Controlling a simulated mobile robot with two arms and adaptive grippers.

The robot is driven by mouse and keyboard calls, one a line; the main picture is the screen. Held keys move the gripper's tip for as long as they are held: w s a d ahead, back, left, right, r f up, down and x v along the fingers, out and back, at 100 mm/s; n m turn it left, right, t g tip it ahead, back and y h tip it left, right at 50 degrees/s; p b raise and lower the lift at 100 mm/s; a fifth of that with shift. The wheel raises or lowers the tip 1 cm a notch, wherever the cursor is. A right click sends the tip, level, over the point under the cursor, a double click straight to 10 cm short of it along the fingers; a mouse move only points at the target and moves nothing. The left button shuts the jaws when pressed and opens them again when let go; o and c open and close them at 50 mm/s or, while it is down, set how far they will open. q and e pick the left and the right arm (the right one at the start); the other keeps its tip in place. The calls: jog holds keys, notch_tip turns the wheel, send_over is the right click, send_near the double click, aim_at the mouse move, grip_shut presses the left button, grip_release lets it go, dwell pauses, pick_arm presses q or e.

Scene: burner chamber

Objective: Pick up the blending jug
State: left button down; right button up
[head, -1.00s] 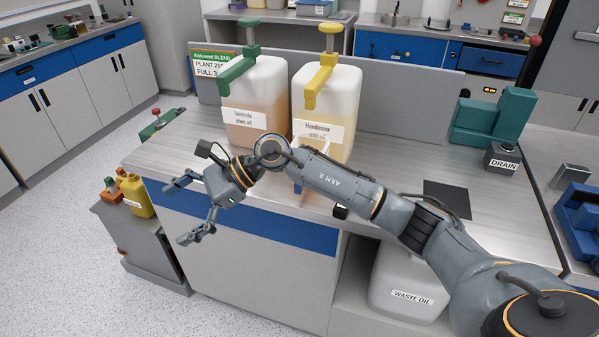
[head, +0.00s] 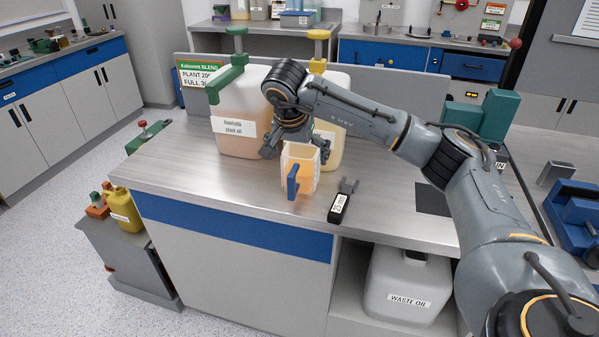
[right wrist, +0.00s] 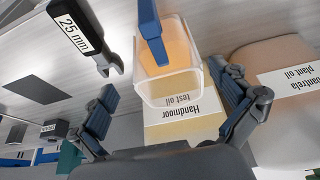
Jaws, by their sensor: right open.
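The blending jug (head: 299,168) is a clear, square-sided jug with orange liquid and a blue handle, upright on the steel bench top. It also shows in the right wrist view (right wrist: 170,85), its blue handle at the top. My right gripper (head: 292,150) is open and empty, just behind and above the jug in the head view. In the right wrist view my right gripper (right wrist: 163,82) has its fingers spread, one on each side of the jug's near end. I cannot tell whether either finger touches it. My left gripper is not in view.
The Quantrela plant oil container (head: 237,140) and the Handmoor test oil container (head: 337,92) stand close behind the jug. A 25 mm spanner (head: 341,203) lies to its right. A dark mat (head: 432,199) lies farther right. The bench left of the jug is clear.

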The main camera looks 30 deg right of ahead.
aim_at(300, 167)
jog(key=x, duration=0.2)
jog(key=p+x, duration=0.1)
jog(key=x, duration=0.3)
jog(key=shift+w+f, duration=0.15)
jog(key=shift+w, duration=0.35)
jog(key=shift+s, duration=0.1)
jog(key=c, duration=1.7)
